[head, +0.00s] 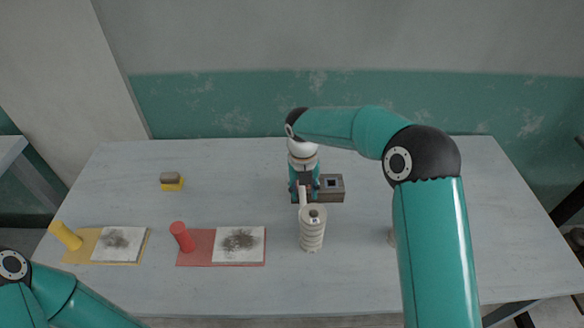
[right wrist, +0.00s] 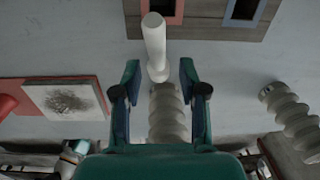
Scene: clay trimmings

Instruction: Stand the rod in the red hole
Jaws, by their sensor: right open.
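The white rod (head: 302,196) shows by the right gripper, just behind a ribbed grey piece (head: 313,232). In the right wrist view the rod (right wrist: 154,45) lies between the open fingers of my right gripper (right wrist: 159,72), with a gap to each finger. One rod end overlaps the near edge of the red-edged hole (right wrist: 166,10) in that picture; I cannot tell whether it touches. The wooden block (right wrist: 205,22) also has a blue-edged hole (right wrist: 243,9). In the head view the right gripper (head: 304,192) partly hides the block (head: 331,197).
A red mat (head: 194,257) holds a stained white tile (head: 240,240) and a red cylinder (head: 182,237). A yellow mat (head: 78,257) holds a similar tile and yellow cylinder (head: 66,236). A yellow-and-grey block (head: 172,183) stands behind.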

